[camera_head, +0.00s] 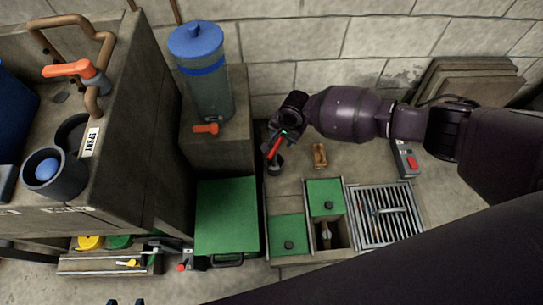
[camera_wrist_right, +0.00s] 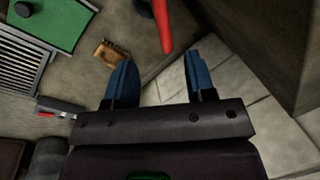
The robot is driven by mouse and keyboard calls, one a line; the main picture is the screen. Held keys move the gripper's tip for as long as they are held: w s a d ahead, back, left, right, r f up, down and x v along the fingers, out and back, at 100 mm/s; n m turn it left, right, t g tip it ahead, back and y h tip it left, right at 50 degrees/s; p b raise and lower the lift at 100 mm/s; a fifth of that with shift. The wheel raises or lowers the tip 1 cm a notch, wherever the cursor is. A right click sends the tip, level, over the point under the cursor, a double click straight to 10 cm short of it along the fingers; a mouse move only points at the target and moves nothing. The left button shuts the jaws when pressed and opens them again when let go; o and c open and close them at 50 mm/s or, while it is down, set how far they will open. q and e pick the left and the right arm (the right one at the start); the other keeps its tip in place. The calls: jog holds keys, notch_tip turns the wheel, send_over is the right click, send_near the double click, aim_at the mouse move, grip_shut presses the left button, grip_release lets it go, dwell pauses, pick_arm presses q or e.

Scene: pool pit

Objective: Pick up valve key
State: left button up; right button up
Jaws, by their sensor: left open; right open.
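A red rod-like handle (camera_head: 274,148), which looks like the valve key, stands at the back of the floor by the wall, with a dark round part below it. In the right wrist view the red handle (camera_wrist_right: 163,25) lies ahead of the fingertips, between their lines. My right gripper (camera_head: 282,136) is at the handle's upper end in the head view; its blue fingers (camera_wrist_right: 167,65) are apart with nothing between them. Whether they touch the handle cannot be told. Only the tips of my left gripper (camera_head: 125,302) show at the bottom edge; they are apart.
A small tan block (camera_head: 319,155) lies right of the handle. Green lids (camera_head: 325,197) and a metal grate (camera_head: 384,214) cover the pit in front. A blue-lidded canister (camera_head: 203,75) stands left on a ledge. A grey-red device (camera_head: 407,160) lies under my right arm.

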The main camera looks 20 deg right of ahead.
aim_at(276, 147)
jog(key=f+b, duration=0.1)
jog(key=f, duration=0.2)
jog(key=a+f+b, duration=0.1)
jog(key=f+b, duration=0.1)
jog(key=f, duration=0.1)
jog(key=w+f+b, duration=0.1)
jog(key=f, duration=0.2)
jog(key=shift+a+f+b, duration=0.1)
jog(key=shift+a+b, duration=0.2)
jog(key=shift+b, duration=0.05)
jog(key=shift+w+f, duration=0.1)
jog(key=shift+f, duration=0.05)
pick_arm(q)
jog(key=shift+w+a+f+t, duration=0.1)
jog(key=shift+w+t, duration=0.1)
jog(key=shift+t, duration=0.3)
jog(key=shift+w+f+t, duration=0.1)
jog(key=shift+w+t, duration=0.05)
jog(key=shift+t, duration=0.35)
pick_arm(e)
jog(key=shift+w, duration=0.2)
jog(key=shift+c, duration=0.2)
grip_shut()
